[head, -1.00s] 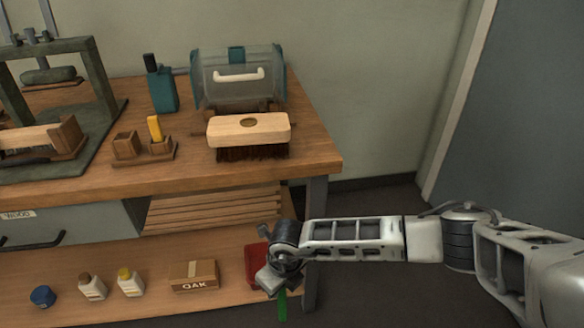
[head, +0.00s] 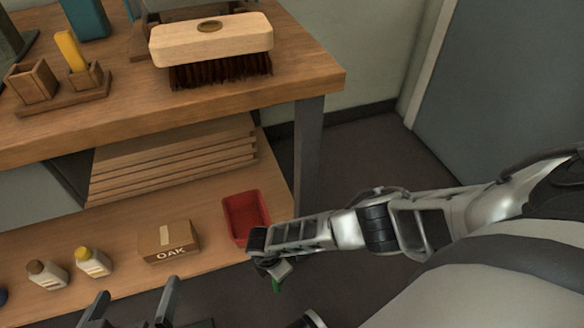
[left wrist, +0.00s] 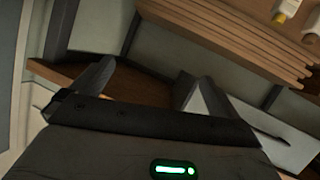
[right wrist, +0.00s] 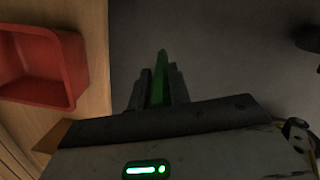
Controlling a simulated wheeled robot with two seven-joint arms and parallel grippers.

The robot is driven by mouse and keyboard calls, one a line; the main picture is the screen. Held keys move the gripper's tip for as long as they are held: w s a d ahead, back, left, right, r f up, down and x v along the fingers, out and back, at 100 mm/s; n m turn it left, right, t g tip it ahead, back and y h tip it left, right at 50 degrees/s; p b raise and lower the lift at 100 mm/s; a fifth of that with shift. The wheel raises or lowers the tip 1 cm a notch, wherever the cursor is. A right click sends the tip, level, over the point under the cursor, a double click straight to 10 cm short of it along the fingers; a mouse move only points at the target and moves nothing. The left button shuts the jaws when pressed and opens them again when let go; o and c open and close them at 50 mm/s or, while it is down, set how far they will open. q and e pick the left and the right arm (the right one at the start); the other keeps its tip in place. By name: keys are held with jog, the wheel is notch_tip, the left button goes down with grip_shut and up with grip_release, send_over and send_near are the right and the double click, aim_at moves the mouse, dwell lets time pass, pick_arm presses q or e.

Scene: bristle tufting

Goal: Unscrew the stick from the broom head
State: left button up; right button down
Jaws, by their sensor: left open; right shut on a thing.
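The broom head (head: 212,40) is a pale wooden block with dark bristles below, standing on the bench top. The round hole in its top is empty, with no stick in it. My right gripper (head: 274,273) is beside the lower shelf, well below and apart from the broom head. It is shut on a thin green stick (right wrist: 159,84), of which only a short piece (head: 277,286) shows in the head view. My left gripper (head: 132,305) is open and empty at the bottom of the head view; its spread fingers also show in the left wrist view (left wrist: 143,88).
A red tray (head: 246,216), an OAK box (head: 168,243) and two small bottles (head: 93,262) are on the lower shelf. Wooden slats (head: 170,160) lie under the bench top. A wooden holder (head: 62,88) stands left of the broom head. Floor at right is clear.

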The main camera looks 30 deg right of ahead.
pick_arm(q)
notch_tip(320, 180, up, 9)
jog(key=w+d+m+t+h+b, duration=0.1)
jog(key=t+h+b, duration=0.4)
jog(key=b, duration=0.5)
jog(key=shift+w+m+t+b, duration=0.4)
jog(key=shift+w+m+t, duration=0.3)
jog(key=shift+w, duration=0.15)
pick_arm(e)
jog(key=w+d+f, duration=0.4)
jog(key=d+f, duration=0.4)
jog(key=f, duration=0.3)
jog(key=shift+w+d, duration=0.35)
jog(key=shift+w, duration=0.05)
pick_arm(q)
jog(key=shift+r, duration=0.1)
pick_arm(e)
jog(key=shift+f, duration=0.25)
jog(key=c, duration=1.5)
grip_release()
jog(key=shift+c, duration=0.2)
jog(key=shift+o, duration=1.2)
pick_arm(q)
jog(key=shift+r, duration=0.15)
